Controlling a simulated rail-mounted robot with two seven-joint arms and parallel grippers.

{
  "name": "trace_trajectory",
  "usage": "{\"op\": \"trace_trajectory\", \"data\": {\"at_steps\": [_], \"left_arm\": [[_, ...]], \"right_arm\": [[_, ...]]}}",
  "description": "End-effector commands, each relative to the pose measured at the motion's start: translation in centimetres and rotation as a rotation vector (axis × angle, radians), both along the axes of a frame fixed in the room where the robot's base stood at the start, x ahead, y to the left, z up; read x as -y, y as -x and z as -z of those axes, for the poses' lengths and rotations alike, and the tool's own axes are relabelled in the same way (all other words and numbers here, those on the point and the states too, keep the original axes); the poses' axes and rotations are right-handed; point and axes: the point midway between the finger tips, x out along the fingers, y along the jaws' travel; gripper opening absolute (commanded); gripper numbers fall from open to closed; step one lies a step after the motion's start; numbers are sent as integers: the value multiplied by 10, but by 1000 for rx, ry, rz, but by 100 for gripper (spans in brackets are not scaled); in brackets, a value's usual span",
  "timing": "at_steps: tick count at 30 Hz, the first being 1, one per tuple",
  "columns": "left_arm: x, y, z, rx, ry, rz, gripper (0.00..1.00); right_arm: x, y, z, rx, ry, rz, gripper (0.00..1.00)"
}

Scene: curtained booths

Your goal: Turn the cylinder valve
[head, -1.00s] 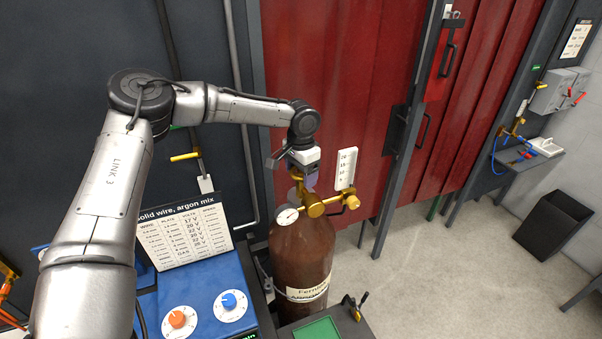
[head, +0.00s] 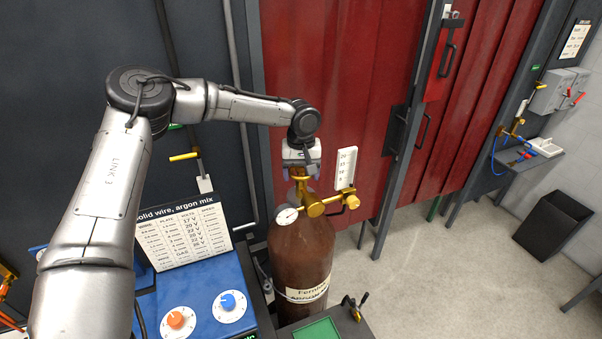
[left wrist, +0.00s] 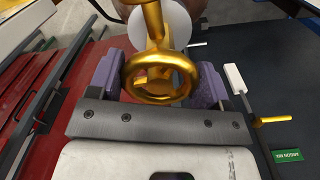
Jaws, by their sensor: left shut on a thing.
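The brown gas cylinder (head: 302,255) stands upright in front of the red curtain, with a brass valve and regulator (head: 316,208) on top. A round gauge (head: 287,215) and a white flow scale (head: 346,168) are attached. In the left wrist view the gold valve handwheel (left wrist: 160,76) sits between the two purple fingers of my left gripper (left wrist: 160,82), which is shut on it. In the head view my left gripper (head: 301,158) is above the valve and mostly hides the handwheel. My right gripper is not in view.
A blue welding machine (head: 203,300) with orange and blue knobs and a settings card (head: 184,235) stands left of the cylinder. A grey cart with a green pad (head: 317,329) is in front. Clear floor and a black bin (head: 553,222) lie to the right.

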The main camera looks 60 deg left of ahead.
Motion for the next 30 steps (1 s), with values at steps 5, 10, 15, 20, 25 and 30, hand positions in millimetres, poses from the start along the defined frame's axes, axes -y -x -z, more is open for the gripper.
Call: {"op": "trace_trajectory", "data": {"at_steps": [5,10,15,20,25,30], "left_arm": [[0,-1,-1,1,0,-164,48],[0,-1,-1,1,1,-310,48],[0,-1,0,0,0,-432,48],[0,-1,0,-1,-1,-518,48],[0,-1,0,-1,-1,-579,48],[0,-1,0,-1,0,-611,48]], "right_arm": [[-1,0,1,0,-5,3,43],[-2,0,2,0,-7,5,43],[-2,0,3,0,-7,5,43],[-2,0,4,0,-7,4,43],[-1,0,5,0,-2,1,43],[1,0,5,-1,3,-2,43]]}}
